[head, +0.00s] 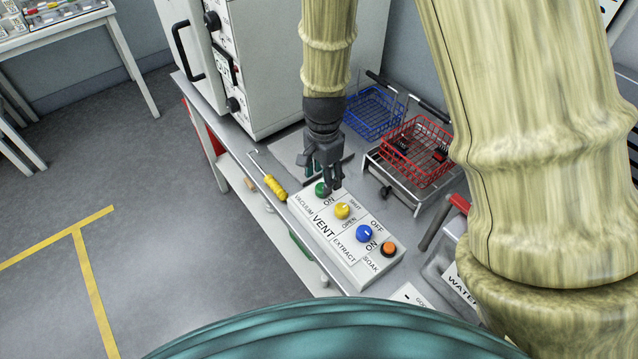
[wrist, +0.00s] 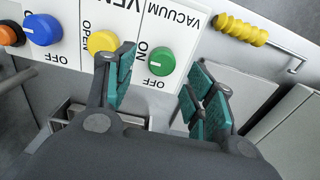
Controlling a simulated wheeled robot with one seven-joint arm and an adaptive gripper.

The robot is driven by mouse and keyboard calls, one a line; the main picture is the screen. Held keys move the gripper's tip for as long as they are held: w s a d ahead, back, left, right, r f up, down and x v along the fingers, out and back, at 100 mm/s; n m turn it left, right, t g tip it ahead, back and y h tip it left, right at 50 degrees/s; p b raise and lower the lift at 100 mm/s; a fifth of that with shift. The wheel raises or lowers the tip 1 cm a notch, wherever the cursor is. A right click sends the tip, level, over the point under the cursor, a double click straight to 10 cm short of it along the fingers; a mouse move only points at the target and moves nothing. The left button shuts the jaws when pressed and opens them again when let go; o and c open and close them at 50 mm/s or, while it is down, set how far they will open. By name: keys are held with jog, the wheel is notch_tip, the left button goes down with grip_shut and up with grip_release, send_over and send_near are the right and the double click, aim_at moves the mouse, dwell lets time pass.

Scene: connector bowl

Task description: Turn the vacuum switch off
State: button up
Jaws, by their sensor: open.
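The vacuum switch is a green knob (wrist: 161,61) at the end of a white control panel (wrist: 175,42). Labels around it read VACUUM, ON and OFF. My gripper (wrist: 158,95) is open, with teal pads on either side of the green knob in the wrist view. It appears above the knob, and contact is not visible. In the head view my gripper (head: 324,180) hangs over the panel's far-left end, and the green knob (head: 321,189) shows just below it.
Yellow (head: 342,211), blue (head: 364,233) and orange (head: 389,249) knobs sit along the panel. A yellow-handled hook tool (head: 274,188) lies left of it. Blue (head: 375,112) and red (head: 416,152) wire baskets stand behind. A white cabinet (head: 270,70) stands at the back left.

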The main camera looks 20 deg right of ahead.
jog(key=shift+f+p, duration=0.3)
jog(key=shift+f, duration=1.65)
